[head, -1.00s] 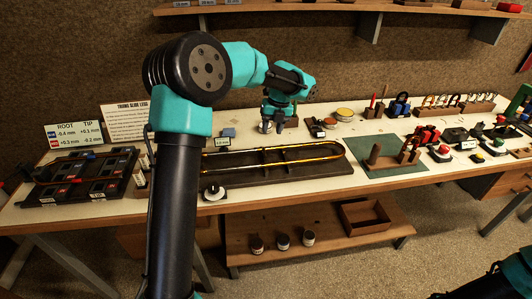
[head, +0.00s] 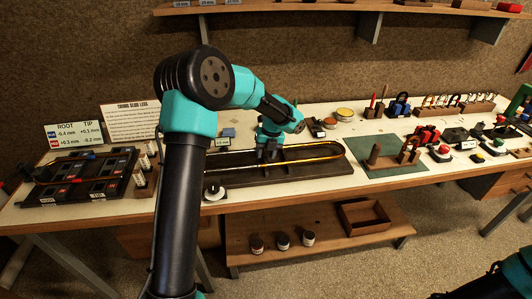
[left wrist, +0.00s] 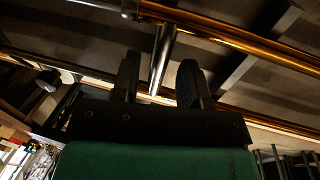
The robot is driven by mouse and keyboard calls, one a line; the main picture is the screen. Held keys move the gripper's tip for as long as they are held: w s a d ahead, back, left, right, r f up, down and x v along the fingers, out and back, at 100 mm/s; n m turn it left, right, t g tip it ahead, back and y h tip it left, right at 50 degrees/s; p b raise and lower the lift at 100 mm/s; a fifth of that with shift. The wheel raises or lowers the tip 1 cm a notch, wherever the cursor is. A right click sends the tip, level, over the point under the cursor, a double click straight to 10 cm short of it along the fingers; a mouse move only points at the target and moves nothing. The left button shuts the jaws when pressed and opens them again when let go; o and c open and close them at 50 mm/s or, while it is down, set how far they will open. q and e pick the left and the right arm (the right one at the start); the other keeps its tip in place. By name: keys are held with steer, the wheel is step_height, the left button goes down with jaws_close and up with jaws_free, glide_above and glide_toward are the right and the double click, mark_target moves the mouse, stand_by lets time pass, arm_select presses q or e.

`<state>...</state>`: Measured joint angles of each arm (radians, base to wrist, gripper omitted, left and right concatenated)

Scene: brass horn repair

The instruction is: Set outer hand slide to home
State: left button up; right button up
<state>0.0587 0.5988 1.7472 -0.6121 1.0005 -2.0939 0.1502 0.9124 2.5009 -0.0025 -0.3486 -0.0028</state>
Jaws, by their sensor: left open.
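The outer hand slide is a long brass U-shaped tube (head: 315,151) lying on a dark bed (head: 325,171) on the bench, its bow toward the right. My left gripper (head: 268,152) is low over the left part of the slide. In the left wrist view, my left gripper (left wrist: 160,75) is open, one finger on each side of a silver cross brace (left wrist: 164,50). A gap shows between the brace and the fingers. The brass tube (left wrist: 225,32) crosses above the fingertips in that view. My right gripper does not show; only part of my right arm is at the lower right.
A white-based dial (head: 214,192) stands at the bed's front left. A dark parts tray (head: 85,178) and two signs are farther left. A green mat (head: 390,170) with wooden blocks lies to the right. Several tools stand along the back and right of the bench.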

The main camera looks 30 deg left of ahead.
arm_select(q)
steer(key=shift+c, duration=0.3)
jaws_close()
